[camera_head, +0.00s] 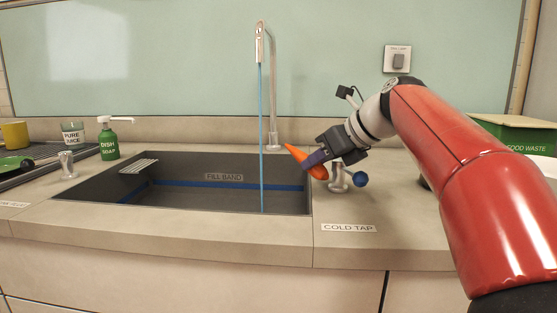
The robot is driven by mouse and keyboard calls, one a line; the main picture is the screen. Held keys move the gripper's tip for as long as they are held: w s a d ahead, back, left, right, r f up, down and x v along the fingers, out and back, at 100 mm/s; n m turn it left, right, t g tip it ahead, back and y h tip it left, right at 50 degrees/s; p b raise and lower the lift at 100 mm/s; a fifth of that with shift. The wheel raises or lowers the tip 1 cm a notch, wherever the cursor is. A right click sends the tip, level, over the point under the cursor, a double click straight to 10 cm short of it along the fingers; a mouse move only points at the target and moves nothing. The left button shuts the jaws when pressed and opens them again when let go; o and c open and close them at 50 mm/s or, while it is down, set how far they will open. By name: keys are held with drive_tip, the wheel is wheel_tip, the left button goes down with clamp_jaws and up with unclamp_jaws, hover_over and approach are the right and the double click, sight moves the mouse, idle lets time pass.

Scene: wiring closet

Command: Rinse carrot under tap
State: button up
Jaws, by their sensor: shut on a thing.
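An orange carrot (296,152) is held in my gripper (316,160), just right of the tap's stream and near the sink's right edge. The gripper is shut on it and hides its middle. The tall tap (272,90) stands behind the sink, and a thin blue stream of water (261,130) falls from its spout into the dark sink (200,198). The carrot appears apart from the stream. The cold tap handle (360,180) with a blue knob is just below and right of my gripper, above the label "COLD TAP".
Another tap handle (67,165) stands left of the sink. A green food waste box (515,133) is at the right.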

idle(0.3)
drive_tip(key=shift+p+v, duration=0.75)
drive_tip(key=shift+v, duration=2.5)
